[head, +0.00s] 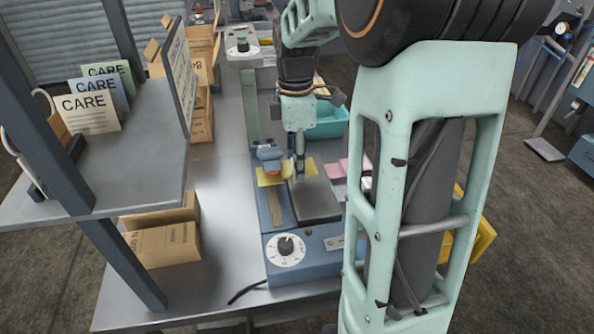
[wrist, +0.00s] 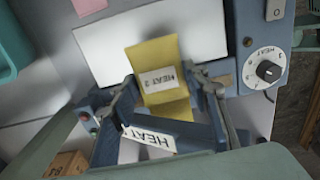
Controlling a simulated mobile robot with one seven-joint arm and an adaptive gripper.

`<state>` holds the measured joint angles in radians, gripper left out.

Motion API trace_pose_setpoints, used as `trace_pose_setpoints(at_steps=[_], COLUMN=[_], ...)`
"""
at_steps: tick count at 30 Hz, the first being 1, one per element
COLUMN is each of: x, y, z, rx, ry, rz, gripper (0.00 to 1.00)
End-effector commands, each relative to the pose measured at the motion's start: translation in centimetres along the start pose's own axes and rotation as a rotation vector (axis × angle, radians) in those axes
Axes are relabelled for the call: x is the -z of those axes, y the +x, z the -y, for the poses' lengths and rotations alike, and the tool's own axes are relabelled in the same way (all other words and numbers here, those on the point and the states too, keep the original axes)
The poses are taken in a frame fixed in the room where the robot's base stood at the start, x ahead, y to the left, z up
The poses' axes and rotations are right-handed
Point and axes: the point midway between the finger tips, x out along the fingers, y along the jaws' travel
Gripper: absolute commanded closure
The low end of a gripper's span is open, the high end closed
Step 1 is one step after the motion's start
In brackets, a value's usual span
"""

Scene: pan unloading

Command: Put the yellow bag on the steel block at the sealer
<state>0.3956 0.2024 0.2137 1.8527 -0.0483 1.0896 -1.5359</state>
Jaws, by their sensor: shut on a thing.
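I cannot tell whether the bag touches the block. In the head view, my gripper (head: 297,174) points down at the back edge of the steel block (head: 318,203). Yellow (head: 268,177) shows beside and behind the fingers, partly hidden. The blue sealer (head: 277,243) stands on the bench.
Pink packets (head: 352,168) lie right of the block, and a teal bin (head: 331,124) stands behind. Cardboard boxes (head: 165,245) sit under the shelf (head: 125,180) at left. A control unit with a green button (head: 242,47) is at the back.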

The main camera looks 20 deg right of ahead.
Motion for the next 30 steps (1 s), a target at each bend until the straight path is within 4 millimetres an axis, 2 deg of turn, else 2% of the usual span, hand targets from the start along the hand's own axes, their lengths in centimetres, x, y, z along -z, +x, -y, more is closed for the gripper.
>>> trace_pose_setpoints(at_steps=[3,6,23,24,28,30], x=[-0.2,-0.2,-0.3,-0.3,-0.3,-0.3], y=[2.4,3.4,4.4,4.5,4.4,4.4], z=[0.2,0.1,0.1,0.1,0.1,0.1], rx=[0.007,0.004,0.003,0.003,0.003,0.003], ry=[0.001,0.001,0.001,0.001,0.002,0.002], rz=[0.001,0.002,0.001,0.001,0.001,0.001], gripper=[0.88,0.88,0.88,0.56,0.42,0.4])
